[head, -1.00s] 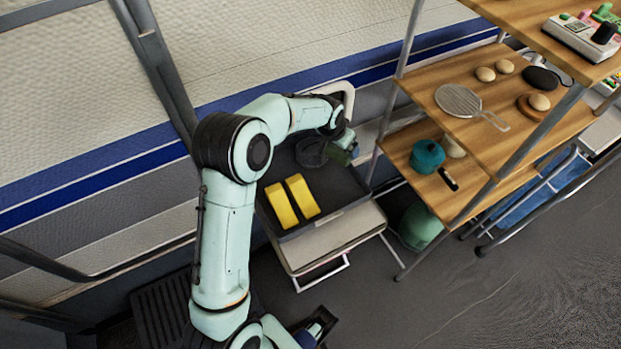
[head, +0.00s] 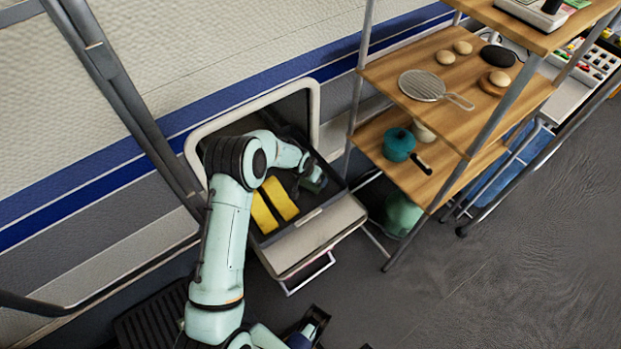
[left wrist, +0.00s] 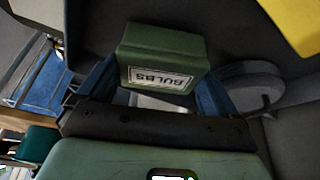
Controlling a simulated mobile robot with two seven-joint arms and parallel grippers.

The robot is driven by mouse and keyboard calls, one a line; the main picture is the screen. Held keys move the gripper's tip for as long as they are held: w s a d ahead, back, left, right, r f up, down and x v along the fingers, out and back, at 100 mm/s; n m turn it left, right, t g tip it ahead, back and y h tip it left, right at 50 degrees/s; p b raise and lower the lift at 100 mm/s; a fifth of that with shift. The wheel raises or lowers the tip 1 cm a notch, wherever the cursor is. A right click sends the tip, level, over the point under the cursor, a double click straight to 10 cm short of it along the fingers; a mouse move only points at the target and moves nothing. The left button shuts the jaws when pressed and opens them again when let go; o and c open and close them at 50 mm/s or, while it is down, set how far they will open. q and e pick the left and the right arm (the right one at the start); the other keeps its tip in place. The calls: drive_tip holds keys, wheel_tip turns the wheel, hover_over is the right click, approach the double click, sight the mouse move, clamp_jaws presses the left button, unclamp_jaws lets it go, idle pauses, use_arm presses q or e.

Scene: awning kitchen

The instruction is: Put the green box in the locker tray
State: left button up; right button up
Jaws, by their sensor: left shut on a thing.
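The green box (left wrist: 165,50), labelled BULBS, is between the blue fingers of my left gripper (left wrist: 160,85) in the left wrist view. My left gripper is shut on it. In the head view the left gripper (head: 312,178) is over the right part of the dark locker tray (head: 285,232), and the box is mostly hidden there. I cannot tell whether the box touches the tray floor. My right gripper (head: 308,328) is low at the bottom edge of the head view; its jaw state is unclear.
Two yellow objects (head: 274,205) lie in the tray's left part. A dark grey round object (left wrist: 250,85) is beside the box. The white-framed locker opening (head: 316,105) is behind the tray. A wooden shelf rack (head: 440,75) with a teal pot (head: 398,145) stands to the right.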

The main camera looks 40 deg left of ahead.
use_arm(q)
drive_tip(key=shift+f, duration=0.7)
drive_tip(key=shift+f, duration=0.15)
drive_tip(key=o, duration=0.8)
drive_tip(key=shift+r, duration=0.3)
drive_tip(key=p+v, duration=0.1)
drive_tip(key=v, duration=1)
drive_tip(key=shift+s+r, duration=0.25)
drive_tip(key=shift+r, duration=0.05)
drive_tip(key=shift+f, duration=0.1)
